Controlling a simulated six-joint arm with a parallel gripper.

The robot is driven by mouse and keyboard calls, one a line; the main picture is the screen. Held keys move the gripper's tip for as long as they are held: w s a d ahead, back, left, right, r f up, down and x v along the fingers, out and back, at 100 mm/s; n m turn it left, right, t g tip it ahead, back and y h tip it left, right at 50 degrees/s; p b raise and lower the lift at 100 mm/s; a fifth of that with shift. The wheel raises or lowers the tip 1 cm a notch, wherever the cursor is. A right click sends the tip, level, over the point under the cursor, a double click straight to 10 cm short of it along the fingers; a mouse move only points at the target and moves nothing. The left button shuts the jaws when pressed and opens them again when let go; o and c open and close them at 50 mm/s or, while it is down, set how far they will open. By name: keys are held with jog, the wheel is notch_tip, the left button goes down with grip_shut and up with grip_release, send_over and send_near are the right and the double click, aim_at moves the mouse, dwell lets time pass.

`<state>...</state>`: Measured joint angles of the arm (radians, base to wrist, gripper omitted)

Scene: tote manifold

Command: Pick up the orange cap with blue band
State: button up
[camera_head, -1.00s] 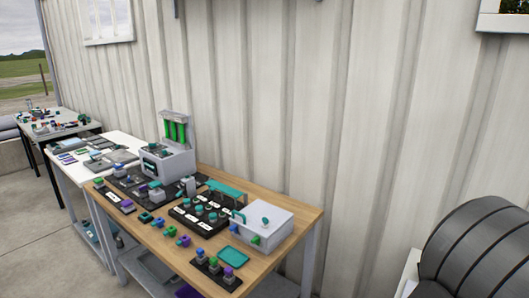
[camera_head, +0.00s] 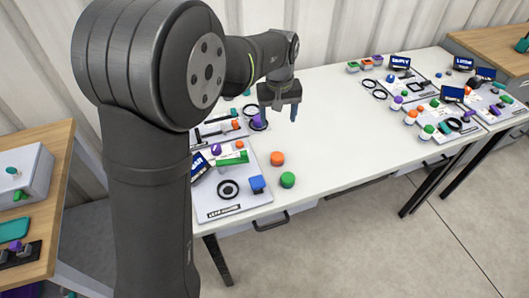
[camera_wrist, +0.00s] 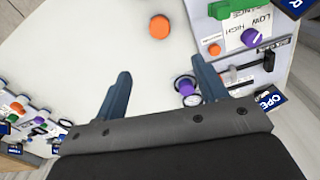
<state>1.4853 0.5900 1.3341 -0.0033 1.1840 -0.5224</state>
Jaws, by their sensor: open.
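A plain orange cylinder (camera_head: 277,158) stands on the white table near its front left; it also shows in the wrist view (camera_wrist: 159,27), above the space between my fingers. Its blue band cannot be made out. Another orange cap (camera_head: 411,116) sits on a white body on a panel at the right. Orange pieces also show at the left edge of the wrist view (camera_wrist: 17,107), too small to tell a band. My gripper (camera_head: 281,112) is open and empty above the white table, apart from both caps; its two blue fingers (camera_wrist: 160,80) are spread wide.
A green cylinder (camera_head: 287,180) stands close to the orange cylinder, beside a panel (camera_head: 232,207) with a black ring and blue block. Several white-bodied caps, including a green one (camera_head: 427,131), crowd the right panels. The middle of the white table (camera_head: 335,135) is bare.

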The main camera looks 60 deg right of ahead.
jog(key=a+m+h, duration=0.1)
jog(key=a+m, duration=0.2)
jog(key=m, duration=0.4)
send_near(277, 156)
jog(key=f, duration=0.6)
jog(key=d+f, duration=0.1)
jog(key=f, duration=0.2)
jog(key=shift+d+f, duration=0.1)
jog(key=c, duration=1.1)
